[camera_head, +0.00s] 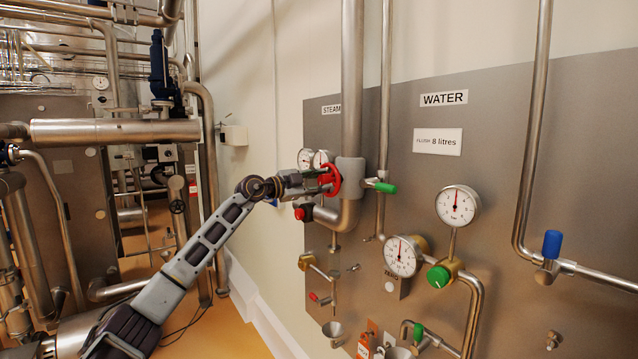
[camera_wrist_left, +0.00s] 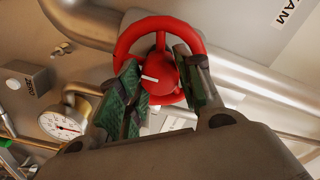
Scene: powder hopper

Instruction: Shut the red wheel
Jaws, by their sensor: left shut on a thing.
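The red wheel (camera_head: 334,180) sits on the steam pipework, below the STEAM label (camera_head: 331,109). In the left wrist view the red wheel (camera_wrist_left: 128,42) fills the upper middle, with a white mark on its hub. My left gripper (camera_head: 324,181) reaches the wheel from the left. In the left wrist view my left gripper (camera_wrist_left: 163,80) has its fingers on either side of the hub, shut on the wheel. The fingers hide part of the rim. My right gripper is not in view.
A green-handled valve (camera_head: 385,188) is just right of the wheel and a red knob (camera_head: 300,213) below left. Gauges (camera_head: 401,256) and a blue-handled valve (camera_head: 552,244) are on the grey panel (camera_head: 490,120).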

